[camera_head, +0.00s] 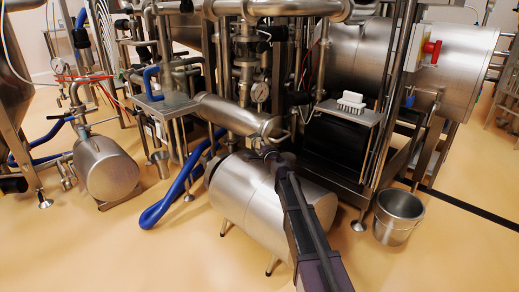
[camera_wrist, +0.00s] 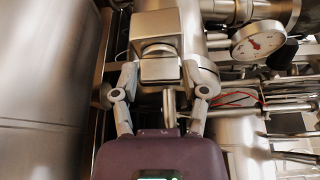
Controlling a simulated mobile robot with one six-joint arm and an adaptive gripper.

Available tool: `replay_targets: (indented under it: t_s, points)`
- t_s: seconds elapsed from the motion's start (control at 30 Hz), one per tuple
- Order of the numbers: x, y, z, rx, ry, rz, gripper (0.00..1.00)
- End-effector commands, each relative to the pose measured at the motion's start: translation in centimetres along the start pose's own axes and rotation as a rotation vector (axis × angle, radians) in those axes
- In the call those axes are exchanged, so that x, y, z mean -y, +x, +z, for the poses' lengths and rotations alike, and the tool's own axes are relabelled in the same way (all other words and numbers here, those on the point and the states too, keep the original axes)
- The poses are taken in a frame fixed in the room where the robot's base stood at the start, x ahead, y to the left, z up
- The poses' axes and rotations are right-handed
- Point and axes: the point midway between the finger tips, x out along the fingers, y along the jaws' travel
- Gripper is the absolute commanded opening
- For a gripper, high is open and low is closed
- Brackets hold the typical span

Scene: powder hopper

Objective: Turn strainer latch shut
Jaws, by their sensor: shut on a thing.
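The strainer (camera_head: 235,117) is a shiny steel cylinder lying at a slant in the middle of the head view. My arm reaches up to its lower right end, and my gripper (camera_head: 266,151) is there, small and dark. In the wrist view my gripper (camera_wrist: 164,80) has its two grey fingers on either side of a blocky metal piece, which seems to be the strainer latch (camera_wrist: 160,70). The fingers are shut on it. A small metal pin or handle stub shows below the block, between the fingers. The exact angle of the latch cannot be told.
A pressure gauge (camera_wrist: 257,42) sits close to the right of my gripper. A large steel tank (camera_head: 258,205) lies below the strainer. A white brush (camera_head: 351,102) rests on a shelf to the right, and a steel bucket (camera_head: 398,216) stands on the floor. Blue hose loops at left.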

Motion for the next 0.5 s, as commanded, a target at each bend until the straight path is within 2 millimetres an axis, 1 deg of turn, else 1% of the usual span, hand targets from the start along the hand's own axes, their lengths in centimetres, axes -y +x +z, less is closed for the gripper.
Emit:
replay_targets:
  t_s: [0.2, 0.5]
  points:
    - [-0.16, 0.17, -0.07, -0.001, -0.062, -0.026, 0.09]
    - [-0.11, 0.14, -0.08, -0.003, -0.099, -0.04, 0.09]
